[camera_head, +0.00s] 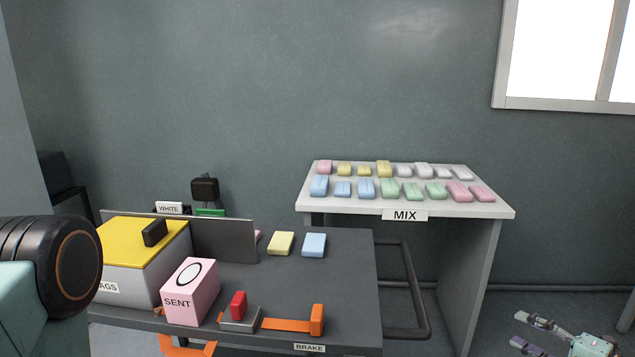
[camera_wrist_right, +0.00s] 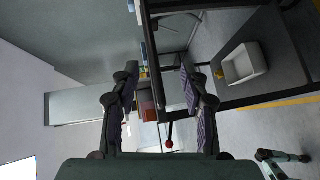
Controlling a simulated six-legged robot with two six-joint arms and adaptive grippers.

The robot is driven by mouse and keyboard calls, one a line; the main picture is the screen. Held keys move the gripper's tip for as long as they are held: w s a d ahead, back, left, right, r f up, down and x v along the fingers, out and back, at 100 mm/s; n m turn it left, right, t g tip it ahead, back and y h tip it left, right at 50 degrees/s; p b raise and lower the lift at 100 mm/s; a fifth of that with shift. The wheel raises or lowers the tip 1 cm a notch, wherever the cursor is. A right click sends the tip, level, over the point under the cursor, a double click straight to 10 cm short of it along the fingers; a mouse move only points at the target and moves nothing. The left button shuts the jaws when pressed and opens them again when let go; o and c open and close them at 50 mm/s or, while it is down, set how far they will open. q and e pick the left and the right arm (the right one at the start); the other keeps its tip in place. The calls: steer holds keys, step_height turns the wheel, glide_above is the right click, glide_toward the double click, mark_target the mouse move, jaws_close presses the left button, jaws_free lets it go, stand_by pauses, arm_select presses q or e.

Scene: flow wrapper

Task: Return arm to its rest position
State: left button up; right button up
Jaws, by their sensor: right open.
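My right gripper (camera_head: 523,331) is low at the right edge of the head view, over the floor and to the right of the MIX table. Its two purple-padded fingers are spread apart with nothing between them. The right wrist view also shows the open fingers of this gripper (camera_wrist_right: 158,70), with a dark frame and a small red ball beyond them. My left gripper does not show; a dark round joint and teal link at the left edge of the head view look like part of my own arm.
The white MIX table (camera_head: 480,232) carries two rows of coloured packs.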

steer(key=s+a+f+m+g+h, duration=0.25)
steer(key=a+f+m, duration=0.4)
steer(key=m, duration=0.35)
steer(key=s+a+f+m+g+h, duration=0.25)
steer(key=a+f+m, duration=0.25)
steer(key=a+m, duration=0.4)
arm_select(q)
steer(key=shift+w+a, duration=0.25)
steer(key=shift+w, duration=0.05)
arm_select(e)
steer(key=s+a+f+m+g+h, duration=0.1)
steer(key=s+a+g, duration=0.2)
steer(key=s, duration=0.6)
steer(key=s+a+f+m+g, duration=0.1)
steer(key=s+a+f+g, duration=0.1)
steer(key=s, duration=0.7)
steer(key=s+a+f+m+g+h, duration=0.1)
steer(key=s+a+g, duration=0.3)
steer(key=s, duration=0.5)
steer(key=shift+s+f+m+h, duration=0.15)
steer(key=shift+s+m+h, duration=0.15)
steer(key=shift+m, duration=0.1)
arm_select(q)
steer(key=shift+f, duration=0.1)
arm_select(e)
steer(key=shift+w, duration=0.1)
